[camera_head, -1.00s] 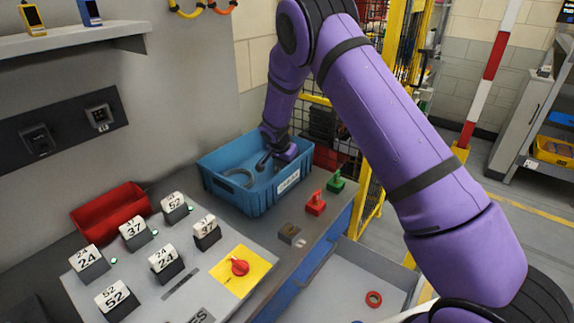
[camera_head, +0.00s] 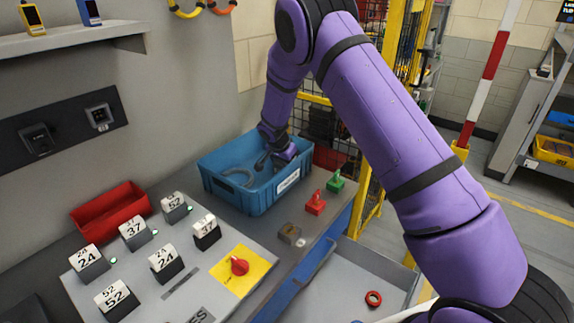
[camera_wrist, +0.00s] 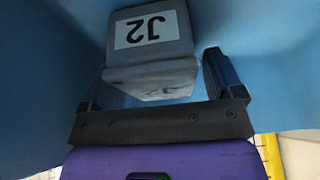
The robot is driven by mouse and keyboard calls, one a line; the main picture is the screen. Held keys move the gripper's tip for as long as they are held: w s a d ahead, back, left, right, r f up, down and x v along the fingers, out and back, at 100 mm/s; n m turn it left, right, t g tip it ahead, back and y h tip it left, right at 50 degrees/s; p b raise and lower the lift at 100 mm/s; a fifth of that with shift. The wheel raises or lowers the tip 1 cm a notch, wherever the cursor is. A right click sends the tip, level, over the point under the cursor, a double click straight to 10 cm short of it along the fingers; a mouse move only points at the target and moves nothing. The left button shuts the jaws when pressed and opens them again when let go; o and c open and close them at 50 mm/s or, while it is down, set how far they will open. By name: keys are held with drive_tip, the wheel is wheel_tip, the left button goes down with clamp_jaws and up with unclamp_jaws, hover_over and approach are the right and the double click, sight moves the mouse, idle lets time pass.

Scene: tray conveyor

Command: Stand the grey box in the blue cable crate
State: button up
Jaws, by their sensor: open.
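The blue cable crate (camera_head: 233,194) stands on the bench, and its blue walls surround the wrist view (camera_wrist: 48,60). My gripper (camera_head: 270,162) reaches down inside it, at its right part. In the wrist view the grey box (camera_wrist: 163,57) with a white "J2" label is inside the crate. My gripper (camera_wrist: 157,78) is open, with one finger on either side of the box's near end; whether they touch it I cannot tell. The box's lower end is hidden, and I cannot tell how it rests. In the head view the box is not clearly visible.
A grey cable coil (camera_head: 238,178) lies in the crate's left part. A red bin (camera_head: 110,208) and a panel with several number blocks are at left.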

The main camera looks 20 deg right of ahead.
drive_tip(key=v, duration=1)
drive_tip(key=shift+r, duration=0.1)
drive_tip(key=shift+s+r, duration=0.1)
drive_tip(key=shift+r, duration=0.4)
drive_tip(key=s+d+r+n+y, duration=0.15)
drive_tip(key=s+d+r, duration=0.25)
drive_tip(key=s+r, duration=0.7)
drive_tip(key=s+d+r+n+y, duration=0.1)
drive_tip(key=s+d+r+n, duration=0.2)
drive_tip(key=s+r, duration=0.8)
drive_tip(key=s+d+r+n+t, duration=0.1)
drive_tip(key=s+r+n, duration=0.1)
drive_tip(key=s, duration=1)
drive_tip(key=s+r+n+t+y, duration=0.1)
drive_tip(key=s+n, duration=0.3)
drive_tip(key=s, duration=0.8)
drive_tip(key=shift+d+r, duration=0.4)
drive_tip(key=shift+r, duration=0.25)
